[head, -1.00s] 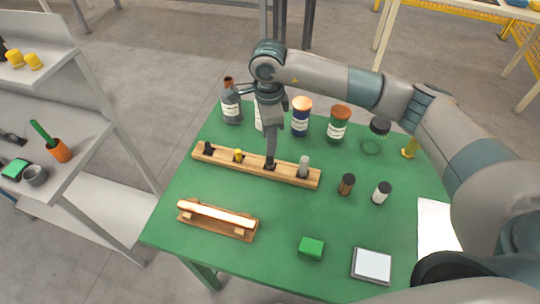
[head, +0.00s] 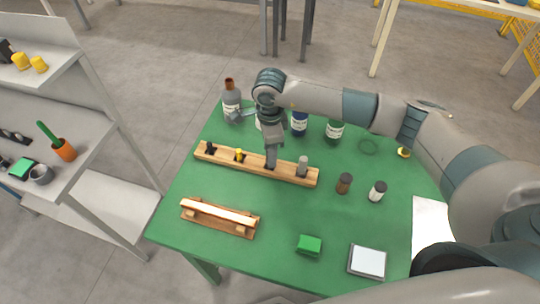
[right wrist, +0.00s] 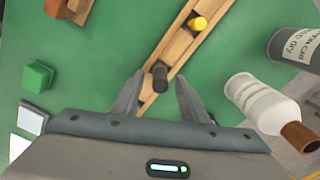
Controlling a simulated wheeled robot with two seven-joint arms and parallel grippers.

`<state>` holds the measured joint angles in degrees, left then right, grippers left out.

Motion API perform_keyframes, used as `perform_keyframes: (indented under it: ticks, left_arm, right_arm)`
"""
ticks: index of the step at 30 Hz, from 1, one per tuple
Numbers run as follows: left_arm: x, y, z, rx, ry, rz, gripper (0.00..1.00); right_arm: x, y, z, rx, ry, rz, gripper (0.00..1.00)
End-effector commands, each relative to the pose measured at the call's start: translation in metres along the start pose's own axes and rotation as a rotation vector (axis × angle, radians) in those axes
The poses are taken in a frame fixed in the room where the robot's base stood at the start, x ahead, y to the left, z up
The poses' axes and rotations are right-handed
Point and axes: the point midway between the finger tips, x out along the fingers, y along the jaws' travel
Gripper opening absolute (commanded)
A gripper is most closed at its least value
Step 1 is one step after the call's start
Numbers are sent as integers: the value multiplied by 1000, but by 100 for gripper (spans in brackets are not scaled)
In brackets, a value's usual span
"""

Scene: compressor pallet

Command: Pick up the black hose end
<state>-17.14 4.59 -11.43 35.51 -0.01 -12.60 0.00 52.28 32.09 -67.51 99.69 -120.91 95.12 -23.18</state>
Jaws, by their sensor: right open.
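A wooden rack (head: 223,162) on the green table holds several short upright pieces. In the right wrist view a dark, black-looking end piece (right wrist: 160,76) stands in the rack (right wrist: 165,52) between the two fingers of my right gripper (right wrist: 160,88). The fingers are spread, with one on each side of it. Another black piece (head: 210,148) stands at the rack's left end. My left gripper is out of view.
A smaller wooden stand (head: 219,217), a green block (head: 309,245) and a white-topped square (head: 367,261) are in front.

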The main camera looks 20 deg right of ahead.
Motion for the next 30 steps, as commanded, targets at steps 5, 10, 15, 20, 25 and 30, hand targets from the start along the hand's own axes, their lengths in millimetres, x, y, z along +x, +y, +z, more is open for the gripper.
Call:
perform_keyframes:
  ticks: [5, 10, 15, 20, 25, 30]
  left_arm:
    - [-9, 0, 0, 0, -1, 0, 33]
    - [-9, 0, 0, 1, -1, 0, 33]
    - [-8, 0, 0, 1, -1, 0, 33]
    - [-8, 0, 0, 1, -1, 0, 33]
    - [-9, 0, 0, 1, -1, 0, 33]
    - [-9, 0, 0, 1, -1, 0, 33]
  right_arm:
    - [16, 0, 0, 0, 0, 1, 40]
    - [20, 0, 0, 0, 0, 1, 40]
    - [20, 0, 0, 0, 0, 0, 40]
    - [19, 0, 0, 0, 0, 0, 40]
    - [19, 0, 0, 0, 0, 0, 5]
    - [19, 0, 0, 0, 0, 0, 0]
